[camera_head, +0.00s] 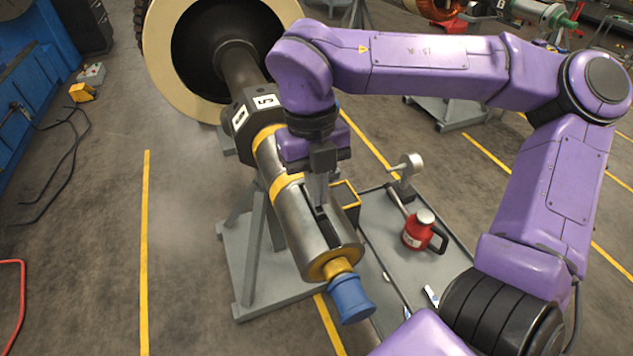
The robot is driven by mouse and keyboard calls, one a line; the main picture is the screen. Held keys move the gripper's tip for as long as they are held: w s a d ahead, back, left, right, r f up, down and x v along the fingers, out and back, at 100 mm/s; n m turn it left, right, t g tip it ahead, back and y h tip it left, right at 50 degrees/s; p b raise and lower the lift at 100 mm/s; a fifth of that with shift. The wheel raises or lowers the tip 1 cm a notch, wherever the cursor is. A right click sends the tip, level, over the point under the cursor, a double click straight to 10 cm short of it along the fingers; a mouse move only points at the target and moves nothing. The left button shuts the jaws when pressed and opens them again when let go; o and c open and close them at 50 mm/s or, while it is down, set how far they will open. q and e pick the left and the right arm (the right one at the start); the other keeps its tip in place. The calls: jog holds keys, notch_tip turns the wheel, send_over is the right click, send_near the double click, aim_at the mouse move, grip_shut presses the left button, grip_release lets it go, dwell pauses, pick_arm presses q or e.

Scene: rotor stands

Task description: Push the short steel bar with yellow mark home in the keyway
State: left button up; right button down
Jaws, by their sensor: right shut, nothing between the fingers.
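The steel rotor shaft (292,222) lies on a grey stand and slopes toward me. It has yellow bands and a brass-coloured end with a blue cap (351,299). A dark slot, the keyway (328,232), runs along its upper side near the end. My right gripper (320,207) points down over the slot with its fingers together, at or just above its far part. I cannot tell whether the fingertips touch anything. The short steel bar with yellow mark cannot be made out; the gripper may hide it. My left gripper is not in view.
A grey cart (385,235) stands right of the shaft. It carries a red can (419,230), a mallet-like tool (406,172), a yellow-edged box (345,196) and small items. The grey stand (245,265) has splayed legs. The floor at left is mostly clear.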

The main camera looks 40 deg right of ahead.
jog(key=shift+s+f, duration=0.1)
jog(key=shift+f, duration=0.35)
jog(key=shift+w+d+r+p, duration=0.15)
jog(key=shift+w+p, duration=0.25)
jog(key=shift+w, duration=0.5)
